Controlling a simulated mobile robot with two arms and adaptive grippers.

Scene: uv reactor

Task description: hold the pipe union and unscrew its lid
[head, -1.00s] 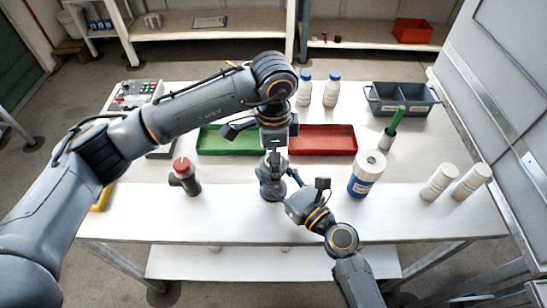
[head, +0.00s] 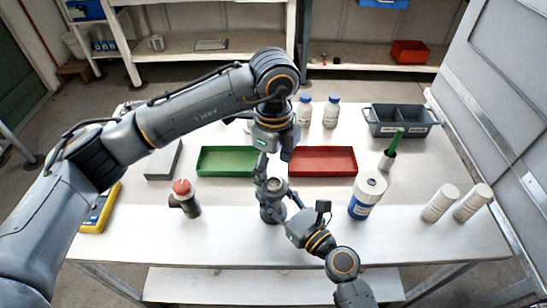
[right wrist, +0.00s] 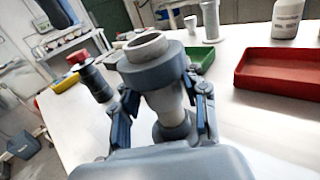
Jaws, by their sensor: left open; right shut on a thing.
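The pipe union (head: 270,212) is a grey upright fitting near the front middle of the table. In the right wrist view it has a wide dark grey collar (right wrist: 152,66) with a paler open ring on top. My right gripper (right wrist: 165,115) is shut on its body below the collar, one finger on each side. In the head view that gripper (head: 279,214) reaches it from the front right. My left gripper (head: 272,163) is open, pointing down just above the union, with its fingers partly hidden. It does not clearly show in the right wrist view.
A red-capped fitting (head: 186,200) stands to the left. Behind are a green tray (head: 225,172) and a red tray (head: 322,172). A blue-and-white bottle (head: 367,197) and two white cylinders (head: 440,203) stand to the right. The table front has free room.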

